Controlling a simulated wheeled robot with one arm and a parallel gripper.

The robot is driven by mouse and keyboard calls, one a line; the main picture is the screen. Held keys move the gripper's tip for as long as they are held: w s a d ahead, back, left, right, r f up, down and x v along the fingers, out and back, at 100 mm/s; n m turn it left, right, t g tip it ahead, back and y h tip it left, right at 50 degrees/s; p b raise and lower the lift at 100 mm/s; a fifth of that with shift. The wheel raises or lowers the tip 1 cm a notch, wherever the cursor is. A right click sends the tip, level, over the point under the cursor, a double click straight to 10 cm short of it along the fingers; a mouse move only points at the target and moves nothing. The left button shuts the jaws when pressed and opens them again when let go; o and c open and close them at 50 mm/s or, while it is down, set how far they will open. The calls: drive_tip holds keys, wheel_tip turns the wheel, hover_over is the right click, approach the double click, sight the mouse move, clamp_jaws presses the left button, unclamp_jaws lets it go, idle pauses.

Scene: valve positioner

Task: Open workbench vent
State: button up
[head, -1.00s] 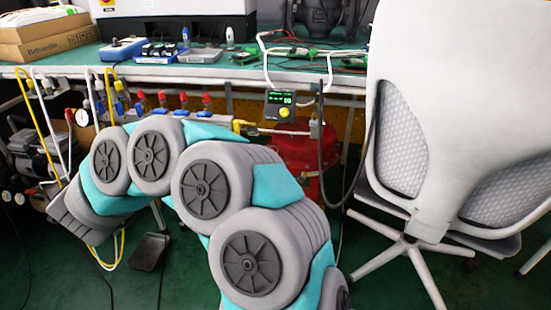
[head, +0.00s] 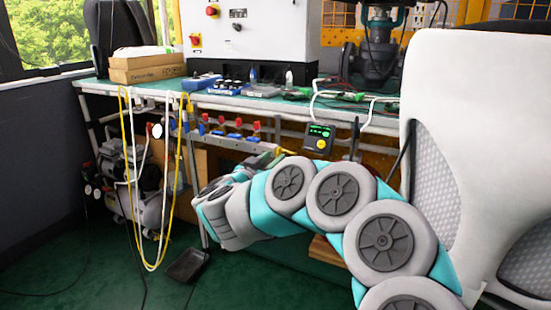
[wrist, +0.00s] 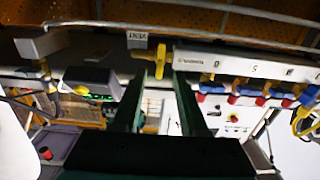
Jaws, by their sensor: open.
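In the head view my gripper (head: 268,160) is below the workbench (head: 130,86) front edge, left of the small display box (head: 319,138). The handle is hard to make out there.
Red-handled valves (head: 229,122) line the bench front left of my gripper; they also show in the wrist view (wrist: 235,98). Yellow and white hoses (head: 130,180) hang at the left. A white chair (head: 450,120) stands close at the right.

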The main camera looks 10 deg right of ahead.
drive_tip(key=shift+x, duration=1.15)
clamp_jaws()
